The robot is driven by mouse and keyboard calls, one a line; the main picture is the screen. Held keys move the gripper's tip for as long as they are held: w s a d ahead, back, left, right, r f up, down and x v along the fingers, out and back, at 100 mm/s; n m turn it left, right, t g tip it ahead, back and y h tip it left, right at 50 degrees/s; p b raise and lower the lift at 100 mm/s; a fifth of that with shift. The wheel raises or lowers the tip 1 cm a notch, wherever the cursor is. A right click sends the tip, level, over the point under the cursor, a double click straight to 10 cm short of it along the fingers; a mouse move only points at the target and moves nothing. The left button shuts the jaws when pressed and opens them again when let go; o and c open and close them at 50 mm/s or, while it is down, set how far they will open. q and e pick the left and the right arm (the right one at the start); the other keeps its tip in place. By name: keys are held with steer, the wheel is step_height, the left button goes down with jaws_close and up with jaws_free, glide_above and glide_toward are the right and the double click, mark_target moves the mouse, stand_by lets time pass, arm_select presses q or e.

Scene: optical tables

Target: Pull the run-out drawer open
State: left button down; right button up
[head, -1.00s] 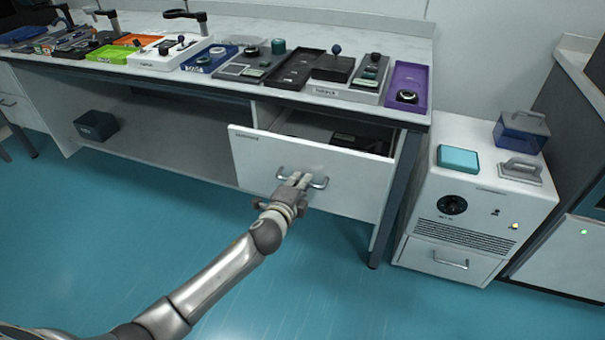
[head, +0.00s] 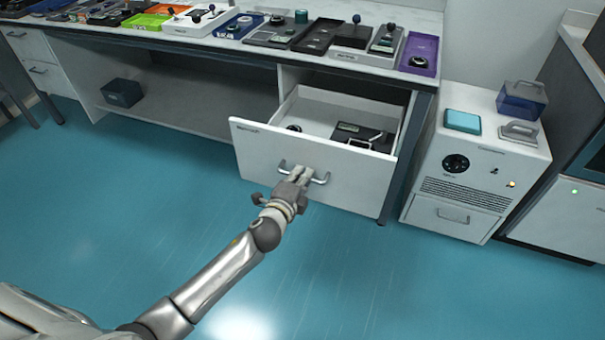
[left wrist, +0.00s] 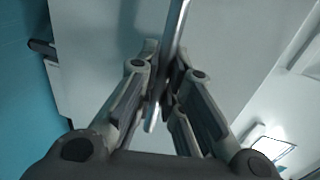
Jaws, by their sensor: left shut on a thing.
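The run-out drawer (head: 262,158) stands well out from under the bench, open at the top. Its front is white, with a metal bar handle (head: 319,181). My left gripper (head: 296,176) is shut on the handle at the front of the drawer. In the left wrist view the handle bar (left wrist: 176,50) runs between the fingers of my left gripper (left wrist: 163,88). Inside the drawer lie a dark device (head: 358,136) with a small display and a small round dark item (head: 294,128). My right gripper is in neither view.
The bench top (head: 405,17) holds several coloured trays and instruments. A white cabinet (head: 425,180) stands close to the right of the drawer. The teal floor in front is clear.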

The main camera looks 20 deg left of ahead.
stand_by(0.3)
arm_select(q)
steer(key=c, duration=1.5)
jaws_free()
steer(key=shift+c, duration=0.2)
steer(key=v, duration=1.2)
steer(key=shift+s+f, duration=0.1)
steer(key=shift+f, duration=0.05)
